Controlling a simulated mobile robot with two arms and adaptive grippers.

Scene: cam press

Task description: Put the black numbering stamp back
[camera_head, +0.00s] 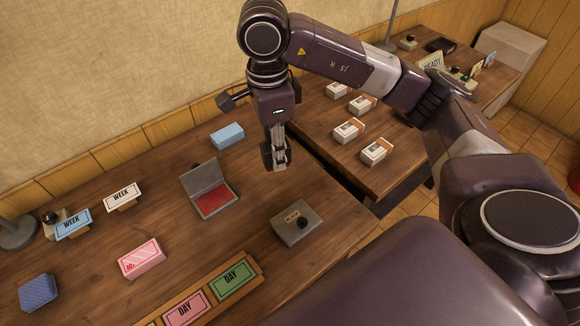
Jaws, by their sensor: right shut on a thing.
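My right gripper (277,156) hangs pointing down above the back right part of the near table. It is shut on a small dark thing, mostly hidden by the fingers, that looks like the black numbering stamp. An open grey ink pad with a red surface (213,201) lies to the left of the gripper. My left gripper is not in view.
A pink box (141,258), a dark blue block (38,292) and a light blue block (227,136) lie on the table. A wooden tray (254,262) holds DAY cards. White boxes (376,151) stand on the right table, beyond a gap.

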